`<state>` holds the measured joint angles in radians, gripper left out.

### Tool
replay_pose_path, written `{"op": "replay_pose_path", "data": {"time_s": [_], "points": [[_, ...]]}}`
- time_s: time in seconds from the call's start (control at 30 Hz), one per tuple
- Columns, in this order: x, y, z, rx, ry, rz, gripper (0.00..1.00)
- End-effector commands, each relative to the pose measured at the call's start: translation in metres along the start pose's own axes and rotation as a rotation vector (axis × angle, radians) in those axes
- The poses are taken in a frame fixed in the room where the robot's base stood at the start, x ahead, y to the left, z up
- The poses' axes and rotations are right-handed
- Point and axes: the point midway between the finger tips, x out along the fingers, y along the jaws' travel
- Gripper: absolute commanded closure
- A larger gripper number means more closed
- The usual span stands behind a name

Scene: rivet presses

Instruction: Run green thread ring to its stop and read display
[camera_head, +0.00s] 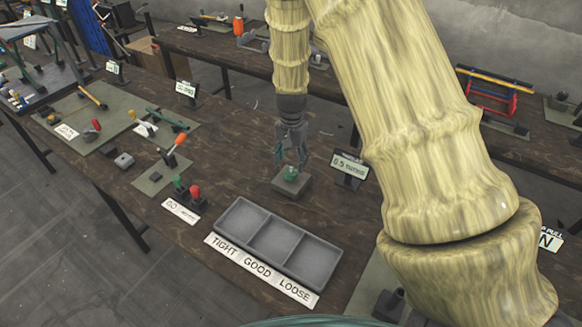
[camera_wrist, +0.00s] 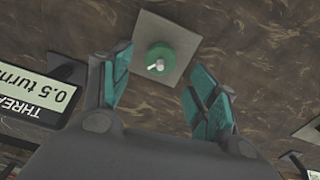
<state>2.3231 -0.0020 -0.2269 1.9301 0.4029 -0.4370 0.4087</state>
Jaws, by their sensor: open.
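The green thread ring (camera_head: 290,174) sits on a grey block (camera_head: 291,187) on the brown table. In the wrist view the ring (camera_wrist: 160,58) is round and green, with a small pale stud at its middle, on the square block (camera_wrist: 143,24). My gripper (camera_head: 290,163) points down above the ring. In the wrist view its teal-padded fingers (camera_wrist: 158,97) are open with nothing between them, and the ring shows just beyond the tips. The display (camera_head: 349,167) stands right of the block and reads "0.5 turns"; it is partly cut off in the wrist view (camera_wrist: 45,93).
A grey three-part tray (camera_head: 262,232) labelled TIGHT, GOOD, LOOSE lies in front of the block. Red and green knobs (camera_head: 190,190) and an orange-handled lever (camera_head: 178,141) stand to the left. Other displays and tools lie farther off. My arm covers the right side.

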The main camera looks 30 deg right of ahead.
Motion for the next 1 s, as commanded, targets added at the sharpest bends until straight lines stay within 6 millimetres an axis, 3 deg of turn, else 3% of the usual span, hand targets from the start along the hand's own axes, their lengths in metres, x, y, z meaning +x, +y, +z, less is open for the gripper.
{"op": "replay_pose_path", "data": {"time_s": [0.2,0.4,1.0], "points": [[-0.038,0.0,0.0,0.0,0.002,0.0,0.4],[-0.061,0.001,0.0,0.0,0.001,0.0,0.4],[-0.069,0.001,0.0,0.001,-0.001,0.001,0.4]]}}
